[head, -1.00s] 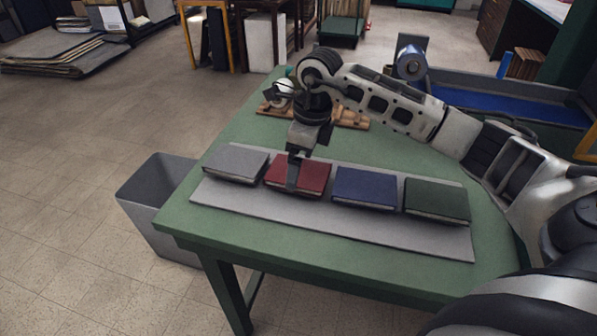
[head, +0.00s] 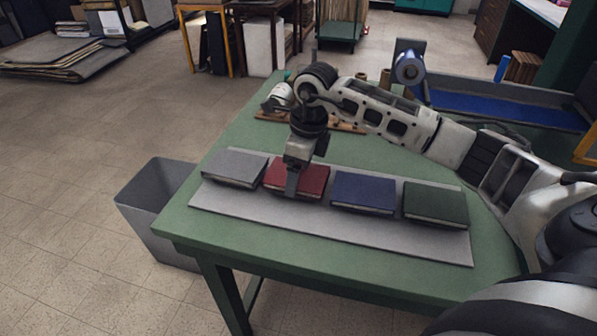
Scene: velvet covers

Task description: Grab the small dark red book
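The small dark red book (head: 312,181) lies flat on a grey mat (head: 268,213) on the green table, second from the left in a row of books. My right gripper (head: 291,189) points down at the near side of the red book, left of its middle, and hides part of its cover and near edge. One finger shows in front of the book; the other cannot be made out, so whether the gripper is open or shut on the book is unclear. My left gripper is not in view.
A grey book (head: 236,167) lies left of the red one; a blue book (head: 364,192) and a green book (head: 435,204) lie right. A grey bin (head: 150,215) stands left of the table (head: 330,265). A blue-lined tray (head: 510,108) is behind right. The table's near strip is clear.

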